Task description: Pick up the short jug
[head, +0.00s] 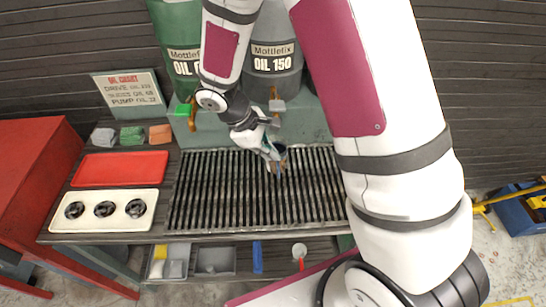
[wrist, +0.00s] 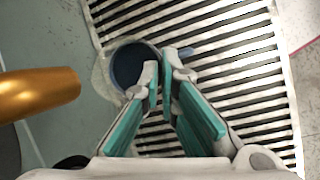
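The short jug is a dark blue, round, open vessel (wrist: 132,66) in the wrist view, at the edge of the slatted grate. A small blue part sticks out on its right, behind my fingertips. In the head view only a bit of its blue rim (head: 281,150) shows beside my gripper (head: 272,165). In the wrist view my gripper (wrist: 164,74) has its fingertips close together at the jug's right wall, one over the rim and one outside. It looks shut on that side of the jug. The exact contact is hidden by the fingertips.
A copper-coloured tap (wrist: 38,95) is close left of the jug in the wrist view. Oil drums, one green (head: 178,40) and one grey (head: 272,60), stand behind the grate (head: 220,195). A red tray (head: 120,168) and a cream panel (head: 90,222) lie left. A shelf below holds a white cup (head: 299,249).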

